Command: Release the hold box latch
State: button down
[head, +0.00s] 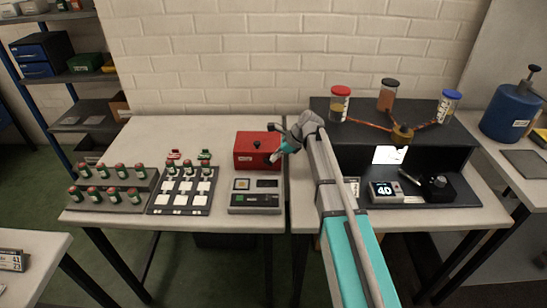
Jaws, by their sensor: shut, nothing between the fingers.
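My gripper (275,156) is shut and empty at the box's right front corner. It points left and down, and I cannot tell whether it touches the box. The gripper and arm hide the box's right end.
A grey device (255,204) with a small dark display sits in front of the red box. Racks of green bottles with red caps (113,183) stand to the left. A black stand (440,143) with jars is at right. Bare table (200,130) lies behind the racks.

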jog(key=shift+d+r, duration=0.1)
jog(key=p+v, duration=1.1)
jog(key=v, duration=0.2)
jog(key=shift+r, duration=0.5)
jog(key=shift+f, duration=0.1)
dwell(0.3)
jog(key=shift+f+h+b, duration=0.3)
jog(key=shift+f+b, duration=0.05)
jog(key=shift+f, duration=0.3)
jog(key=shift+f, duration=0.2)
jog(key=shift+b+x, duration=5.65)
jog(key=shift+x, duration=1.3)
